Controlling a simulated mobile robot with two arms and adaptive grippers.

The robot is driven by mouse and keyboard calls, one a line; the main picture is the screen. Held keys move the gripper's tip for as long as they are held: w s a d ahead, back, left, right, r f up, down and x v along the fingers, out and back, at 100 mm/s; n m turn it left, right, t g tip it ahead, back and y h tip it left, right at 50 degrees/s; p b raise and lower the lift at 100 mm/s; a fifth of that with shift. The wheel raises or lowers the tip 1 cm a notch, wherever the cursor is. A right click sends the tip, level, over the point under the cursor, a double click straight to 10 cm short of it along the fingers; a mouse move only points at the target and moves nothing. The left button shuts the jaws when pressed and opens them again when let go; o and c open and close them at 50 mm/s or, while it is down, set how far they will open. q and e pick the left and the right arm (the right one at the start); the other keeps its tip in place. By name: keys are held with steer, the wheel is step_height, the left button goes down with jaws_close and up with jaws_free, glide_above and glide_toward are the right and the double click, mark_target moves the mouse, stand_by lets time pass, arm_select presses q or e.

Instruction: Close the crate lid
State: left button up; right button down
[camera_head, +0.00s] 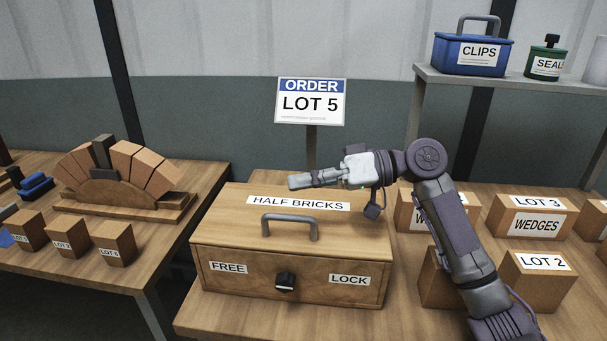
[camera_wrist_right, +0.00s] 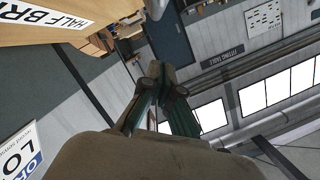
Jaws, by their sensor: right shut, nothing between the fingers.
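The wooden crate (camera_head: 235,287) stands on the table in the middle of the head view. Its lid (camera_head: 230,228), labelled HALF BRICKS, lies flat on top and looks down on the box. A grey handle (camera_head: 291,219) is fixed to the lid. A dark knob (camera_head: 286,282) sits on the front between the FREE and LOCK labels. My right gripper (camera_head: 291,182) is shut and empty, above the back of the lid, pointing left. In the right wrist view its fingers (camera_wrist_right: 162,75) are together, and part of the lid (camera_wrist_right: 35,30) shows at upper left. My left gripper is out of view.
An ORDER LOT 5 sign (camera_head: 311,103) stands behind the crate. Several boxes (camera_head: 530,220) labelled WEDGES, LOT 3 and LOT 2 stand right. A brick arch (camera_head: 125,180) is on the left table. A shelf (camera_head: 500,81) holds a blue CLIPS box (camera_head: 470,55) and green bottle (camera_head: 546,62).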

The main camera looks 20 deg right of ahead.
steer(key=shift+s+a+f, duration=0.2)
steer(key=shift+s+f, duration=0.15)
steer(key=shift+s, duration=0.05)
steer(key=shift+s+f, duration=0.1)
steer(key=shift+f, duration=0.1)
steer(key=shift+f+b, duration=0.35)
steer(key=shift+f, duration=0.05)
steer(key=shift+r, duration=0.1)
